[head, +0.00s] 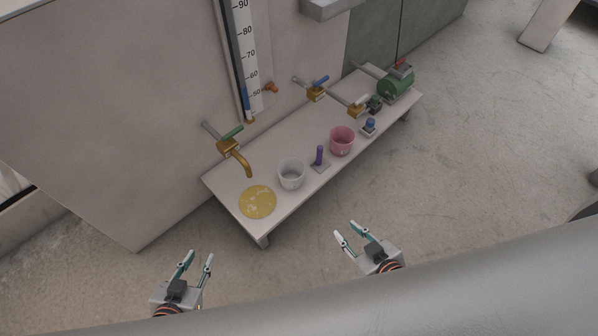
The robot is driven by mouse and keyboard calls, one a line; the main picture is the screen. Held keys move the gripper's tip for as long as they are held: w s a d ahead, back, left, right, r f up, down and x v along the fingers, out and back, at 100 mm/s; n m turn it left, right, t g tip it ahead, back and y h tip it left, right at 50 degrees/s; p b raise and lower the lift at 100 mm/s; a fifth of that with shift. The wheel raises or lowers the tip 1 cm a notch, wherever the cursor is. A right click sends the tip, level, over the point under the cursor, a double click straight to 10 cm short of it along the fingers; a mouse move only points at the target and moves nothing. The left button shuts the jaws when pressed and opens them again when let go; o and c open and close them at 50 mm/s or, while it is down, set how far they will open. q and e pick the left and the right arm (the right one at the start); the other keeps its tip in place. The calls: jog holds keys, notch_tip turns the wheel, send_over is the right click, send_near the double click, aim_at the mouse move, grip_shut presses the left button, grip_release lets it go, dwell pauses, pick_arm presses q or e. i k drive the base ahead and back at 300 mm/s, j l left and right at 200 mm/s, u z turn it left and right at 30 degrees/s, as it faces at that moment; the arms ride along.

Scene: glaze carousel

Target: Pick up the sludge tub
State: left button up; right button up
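Two small open tubs stand on the low bench. One is whitish grey (291,175), near the bench's left end, and the other is pink (342,141), further right. No readable label shows which is the sludge tub. My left gripper (200,257) is open and empty, in front of and below the bench's left end. My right gripper (346,231) is open and empty, in front of the bench and nearer to the tubs. Both grippers are apart from the tubs and the bench.
A yellow disc (258,202) lies left of the whitish tub. A purple upright handle (320,156) stands between the tubs. A brass tap (235,154) with a green lever overhangs the bench (227,190). A blue-topped piece (368,126) and a green motor (396,85) stand further right. The floor in front is clear.

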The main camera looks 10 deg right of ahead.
aim_at(290, 171)
jog(key=i+l, duration=0.1)
jog(key=l, duration=0.3)
jog(key=i+l, duration=0.15)
jog(key=l, duration=0.25)
jog(key=i+l, duration=0.1)
jog(key=l, duration=0.25)
jog(key=i+l, duration=0.1)
jog(key=l, duration=0.3)
jog(key=i+l, duration=0.15)
jog(key=l, duration=0.25)
jog(key=i+l, duration=0.3)
jog(key=i+u, duration=0.05)
jog(key=i, duration=0.05)
